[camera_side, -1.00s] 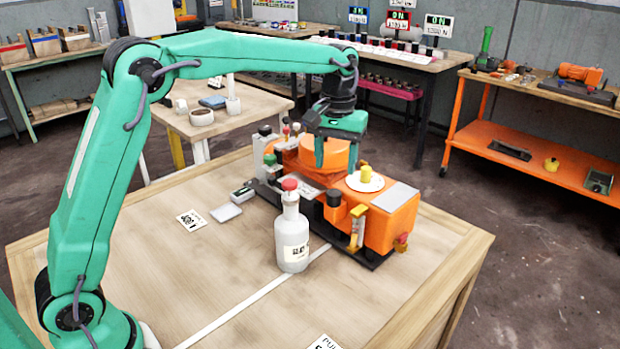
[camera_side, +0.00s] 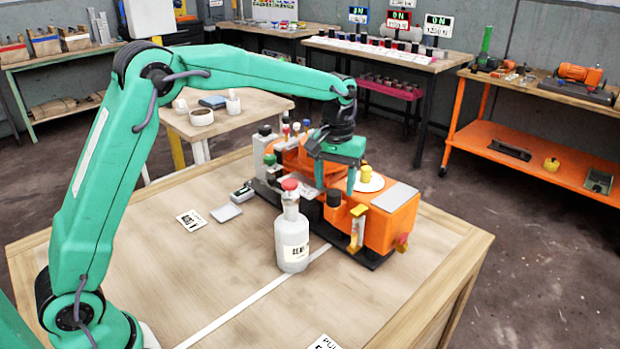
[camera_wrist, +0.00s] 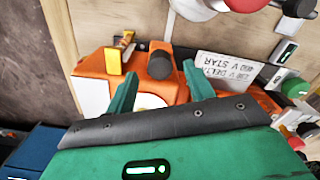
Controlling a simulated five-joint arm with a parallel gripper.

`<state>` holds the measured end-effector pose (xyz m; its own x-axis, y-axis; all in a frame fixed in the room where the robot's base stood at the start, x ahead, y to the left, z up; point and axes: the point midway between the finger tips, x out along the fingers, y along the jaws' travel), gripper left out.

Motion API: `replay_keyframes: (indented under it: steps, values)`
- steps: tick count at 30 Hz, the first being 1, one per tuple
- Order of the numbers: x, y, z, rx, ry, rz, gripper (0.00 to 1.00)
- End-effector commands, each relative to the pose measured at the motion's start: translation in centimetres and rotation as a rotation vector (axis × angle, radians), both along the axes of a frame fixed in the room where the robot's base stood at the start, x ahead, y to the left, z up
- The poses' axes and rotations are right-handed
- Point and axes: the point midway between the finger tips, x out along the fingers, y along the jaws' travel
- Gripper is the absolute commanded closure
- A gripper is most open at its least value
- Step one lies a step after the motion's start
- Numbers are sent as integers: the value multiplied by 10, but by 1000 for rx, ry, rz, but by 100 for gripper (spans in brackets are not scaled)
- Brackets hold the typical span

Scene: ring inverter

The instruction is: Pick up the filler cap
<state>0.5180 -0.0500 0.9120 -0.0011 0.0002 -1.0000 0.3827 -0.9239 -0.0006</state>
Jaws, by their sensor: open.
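A black round cap (camera_side: 333,197), which I take for the filler cap, stands upright on the near side of the orange machine (camera_side: 388,222). It also shows in the wrist view (camera_wrist: 160,66). My gripper (camera_side: 335,189) is open, pointing down, with one finger to each side of the cap in the side view. In the wrist view my gripper (camera_wrist: 162,82) has the cap between and just beyond its fingertips. I cannot tell whether the fingers touch it. A yellow knob (camera_side: 367,172) sits on a white disc, partly behind my gripper.
A white bottle with a red top (camera_side: 291,240) stands just in front of the machine. A yellow-topped sight glass (camera_side: 357,228) stands right of the cap. A grey device (camera_side: 243,195) and a card (camera_side: 191,219) lie to the left.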

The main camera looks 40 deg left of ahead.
Motion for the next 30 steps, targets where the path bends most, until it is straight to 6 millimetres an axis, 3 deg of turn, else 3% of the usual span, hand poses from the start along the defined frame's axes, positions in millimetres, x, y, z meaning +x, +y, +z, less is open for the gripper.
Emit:
replay_keyframes:
  steps: [7, 23, 30]
  values:
    - [0, 0, -22, 0, 0, 0, 47]
    - [0, 0, -23, -1, -1, 0, 47]
    - [0, 0, -23, -1, -1, 0, 93]
